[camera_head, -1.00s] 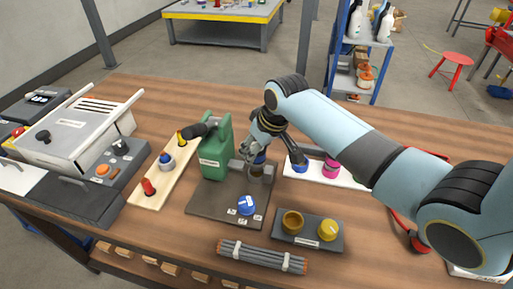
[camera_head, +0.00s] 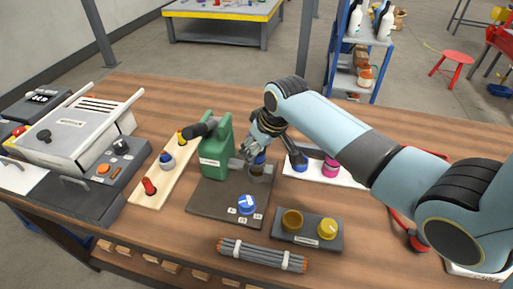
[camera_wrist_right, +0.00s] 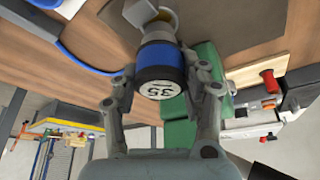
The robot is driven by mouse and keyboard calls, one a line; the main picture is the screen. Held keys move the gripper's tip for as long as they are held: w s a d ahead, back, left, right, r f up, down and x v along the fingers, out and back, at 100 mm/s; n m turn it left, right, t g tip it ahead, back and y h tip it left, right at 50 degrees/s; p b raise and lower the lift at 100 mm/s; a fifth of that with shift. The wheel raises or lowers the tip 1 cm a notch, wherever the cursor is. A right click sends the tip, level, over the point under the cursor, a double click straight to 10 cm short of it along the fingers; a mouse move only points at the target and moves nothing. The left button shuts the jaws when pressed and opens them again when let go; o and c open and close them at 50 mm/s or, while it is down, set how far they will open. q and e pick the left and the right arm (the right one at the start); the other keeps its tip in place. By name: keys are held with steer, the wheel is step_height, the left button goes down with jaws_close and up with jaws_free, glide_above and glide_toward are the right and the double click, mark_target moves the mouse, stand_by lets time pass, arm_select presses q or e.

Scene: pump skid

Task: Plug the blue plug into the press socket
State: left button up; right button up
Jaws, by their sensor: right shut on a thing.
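The blue plug (camera_wrist_right: 165,58) is a cylinder with a blue band, a dark body and a white end face marked 35. My right gripper (camera_wrist_right: 161,74) is shut on it, one finger on each side. In the head view the plug (camera_head: 259,159) shows as a small blue spot under the right gripper (camera_head: 255,150). It stands over a grey round socket (camera_head: 257,172) beside the green press body (camera_head: 216,152). In the wrist view its far end meets a grey-beige part (camera_wrist_right: 150,20); how deep it sits, I cannot tell. My left gripper is out of view.
A white strip with a pink-topped part (camera_head: 331,166) lies right, under my arm.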

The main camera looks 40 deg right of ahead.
steer(key=shift+f+b, duration=0.8)
steer(key=shift+f, duration=0.75)
steer(key=o, duration=1.4)
steer(key=shift+c, duration=0.2)
steer(key=v, duration=1.2)
steer(key=shift+a, duration=0.1)
